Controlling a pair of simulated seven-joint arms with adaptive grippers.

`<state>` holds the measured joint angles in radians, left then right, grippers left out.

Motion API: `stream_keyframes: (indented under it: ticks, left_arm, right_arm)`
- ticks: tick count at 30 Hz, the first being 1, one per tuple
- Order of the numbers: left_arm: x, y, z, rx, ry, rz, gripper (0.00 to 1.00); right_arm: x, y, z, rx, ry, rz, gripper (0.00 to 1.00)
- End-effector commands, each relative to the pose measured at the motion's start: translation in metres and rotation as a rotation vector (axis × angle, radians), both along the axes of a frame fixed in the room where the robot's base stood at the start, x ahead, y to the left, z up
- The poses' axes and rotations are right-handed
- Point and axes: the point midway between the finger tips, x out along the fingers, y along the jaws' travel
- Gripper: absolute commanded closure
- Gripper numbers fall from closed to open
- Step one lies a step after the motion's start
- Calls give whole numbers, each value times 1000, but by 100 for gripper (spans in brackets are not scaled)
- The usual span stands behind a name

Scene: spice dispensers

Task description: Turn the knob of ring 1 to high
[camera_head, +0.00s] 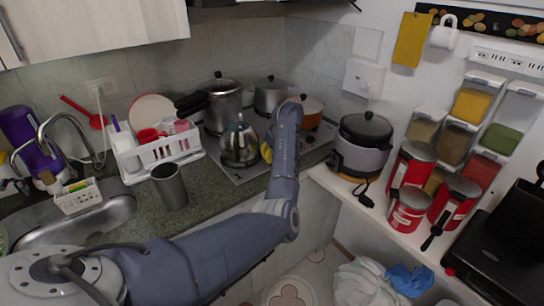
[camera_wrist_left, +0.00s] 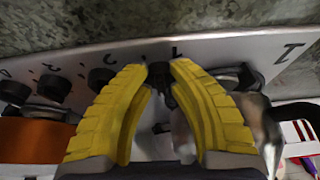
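The stove (camera_head: 240,165) stands on the back counter in the head view, with a silver kettle on it. The wrist view shows its light control panel (camera_wrist_left: 225,48) with a row of dark knobs and printed marks, too small to read surely. One knob (camera_wrist_left: 160,70) lies between the yellow fingertips of my left gripper (camera_wrist_left: 161,66); I cannot tell if they press on it. Another dark knob (camera_wrist_left: 240,76) is to its right. In the head view my left gripper (camera_head: 267,152) is beside the kettle, mostly hidden by my arm. My right gripper is not in view.
The kettle (camera_head: 240,143) is close to my left gripper. An orange pot (camera_head: 310,112) and two steel pots stand behind. A white dish rack (camera_head: 155,155) and a grey cup (camera_head: 169,188) are to the left. A cooker (camera_head: 361,150) is to the right.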

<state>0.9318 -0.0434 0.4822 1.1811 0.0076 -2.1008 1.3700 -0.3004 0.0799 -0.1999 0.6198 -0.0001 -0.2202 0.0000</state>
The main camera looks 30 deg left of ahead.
Motion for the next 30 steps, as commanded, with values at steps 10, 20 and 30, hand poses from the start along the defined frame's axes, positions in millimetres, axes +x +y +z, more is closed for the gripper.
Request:
stream_keyframes:
  ticks: [10,20,30]
  left_arm:
    - [0,0,0,0,0,0,100]
    - [0,0,0,-3,-2,-46,100]
    - [-3,1,0,-3,-2,-269,100]
  right_arm:
    - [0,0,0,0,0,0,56]
    - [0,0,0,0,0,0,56]
    - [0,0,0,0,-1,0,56]
